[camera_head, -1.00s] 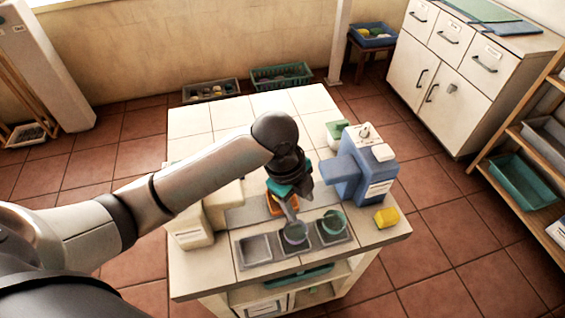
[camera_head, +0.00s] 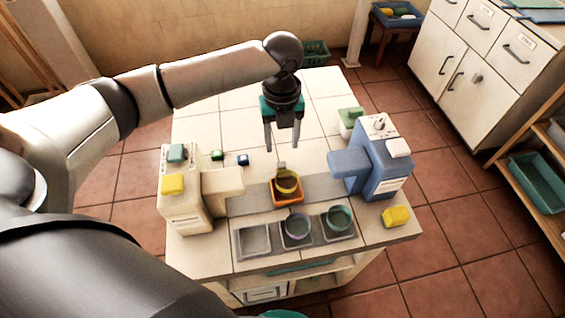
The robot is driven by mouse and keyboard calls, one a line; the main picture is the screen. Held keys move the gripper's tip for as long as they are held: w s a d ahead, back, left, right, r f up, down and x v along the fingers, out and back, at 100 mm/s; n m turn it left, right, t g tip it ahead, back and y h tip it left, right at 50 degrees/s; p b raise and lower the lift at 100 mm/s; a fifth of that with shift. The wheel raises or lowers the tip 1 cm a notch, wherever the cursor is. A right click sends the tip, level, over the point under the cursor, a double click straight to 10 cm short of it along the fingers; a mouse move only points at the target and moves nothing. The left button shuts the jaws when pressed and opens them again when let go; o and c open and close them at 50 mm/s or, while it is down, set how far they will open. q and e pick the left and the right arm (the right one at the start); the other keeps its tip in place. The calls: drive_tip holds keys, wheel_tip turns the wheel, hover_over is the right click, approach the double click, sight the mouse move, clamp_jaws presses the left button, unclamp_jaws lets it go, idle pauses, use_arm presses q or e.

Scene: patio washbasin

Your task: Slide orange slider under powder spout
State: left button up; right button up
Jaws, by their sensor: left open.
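The orange slider (camera_head: 287,199) sits on a grey track (camera_head: 323,187) between two machines on the tiled counter. A yellow cup (camera_head: 288,181) stands in it. The cream machine (camera_head: 183,208) on the left has a spout arm (camera_head: 222,181) reaching right. The blue machine (camera_head: 378,165) on the right has a spout arm (camera_head: 348,162) reaching left. I cannot tell which one is the powder spout; the slider is under neither. My left gripper (camera_head: 282,146) is open and empty, above and behind the slider, fingers pointing down.
Three grey square wells line the counter's front; the middle holds a purplish cup (camera_head: 297,227), the right a green cup (camera_head: 339,218). A yellow block (camera_head: 396,216) lies at the right edge.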

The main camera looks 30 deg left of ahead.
sight(282, 166)
use_arm(q)
wheel_tip(282, 166, down, 9)
drive_tip(key=shift+r+b, duration=0.15)
drive_tip(key=shift+b, duration=0.65)
clamp_jaws()
idle(0.9)
